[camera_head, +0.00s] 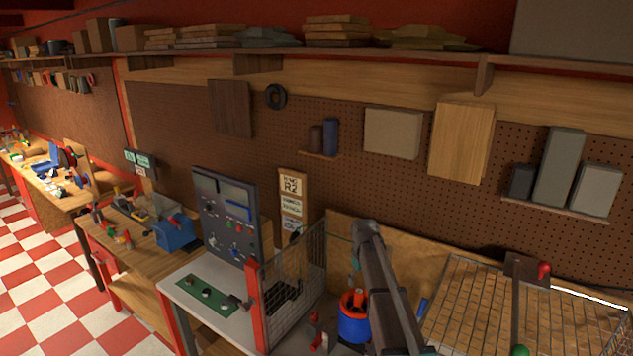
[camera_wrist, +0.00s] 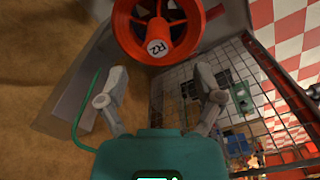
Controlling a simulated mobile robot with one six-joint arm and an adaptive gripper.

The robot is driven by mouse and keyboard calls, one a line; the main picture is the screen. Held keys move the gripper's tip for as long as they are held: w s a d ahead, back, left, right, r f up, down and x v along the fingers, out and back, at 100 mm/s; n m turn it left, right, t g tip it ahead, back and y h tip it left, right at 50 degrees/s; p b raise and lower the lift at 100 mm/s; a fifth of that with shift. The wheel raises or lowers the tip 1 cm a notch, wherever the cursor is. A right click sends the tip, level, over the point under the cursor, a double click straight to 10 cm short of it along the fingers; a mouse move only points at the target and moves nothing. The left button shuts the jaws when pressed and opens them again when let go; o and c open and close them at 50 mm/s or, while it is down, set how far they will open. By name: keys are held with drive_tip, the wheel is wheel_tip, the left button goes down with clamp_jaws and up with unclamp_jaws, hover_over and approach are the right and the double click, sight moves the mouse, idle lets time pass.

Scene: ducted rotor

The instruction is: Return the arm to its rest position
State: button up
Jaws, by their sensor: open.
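My gripper (camera_wrist: 161,76) is open in the wrist view, its two grey fingers spread wide with nothing between them. A red ducted rotor (camera_wrist: 122,28) with a white "R2" hub label lies beyond the fingertips at the top of that view, apart from them and partly cut off by the frame edge. In the head view my grey arm (camera_head: 388,290) rises from the bottom edge over the bench. A blue cylinder with a red-orange top (camera_head: 354,326) stands just left of the arm, partly hidden by it. My fingers cannot be made out in the head view.
A wire mesh guard (camera_head: 297,282) with a red post stands left of the arm. Behind it is a grey control panel (camera_head: 226,215). A large wire grid (camera_head: 470,310) with a lever lies at right. A pegboard wall with a shelf (camera_head: 400,62) closes off the back.

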drive_tip(key=s+f+m+b, duration=0.2)
drive_tip(key=s+f+b, duration=0.9)
drive_tip(key=s, duration=0.3)
drive_tip(key=s+f+m+b, duration=0.2)
drive_tip(key=s+f+b, duration=0.9)
drive_tip(key=s, duration=0.3)
drive_tip(key=shift+s+a+f+m, duration=0.25)
drive_tip(key=shift+f+m, duration=0.15)
